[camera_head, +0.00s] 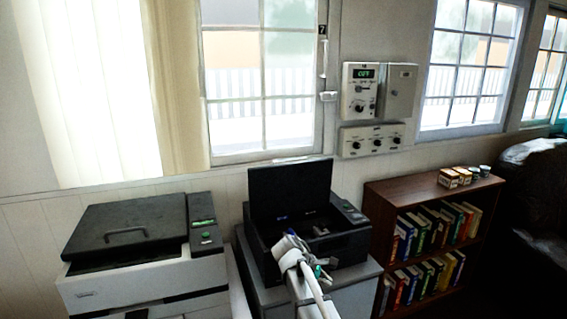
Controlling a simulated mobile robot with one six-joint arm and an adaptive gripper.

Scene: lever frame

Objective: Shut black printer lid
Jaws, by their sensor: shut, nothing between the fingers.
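The black printer (345,244) stands on a grey cabinet in the middle of the view. Its black lid (291,190) is raised, standing nearly upright at the back of the printer and leaning slightly. My white arm reaches up from the bottom of the view. My gripper (287,242) is shut and empty, in front of or over the printer's open body, below the lid. It appears apart from the lid. The arm and gripper hide part of the printer's front and inside. The fingertips are small and hard to make out.
A larger white printer with a dark closed lid (126,224) stands to the left. A brown bookshelf (374,195) with several books stands to the right, small boxes on top. Control boxes (358,91) hang on the wall behind. Open air lies above the printers.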

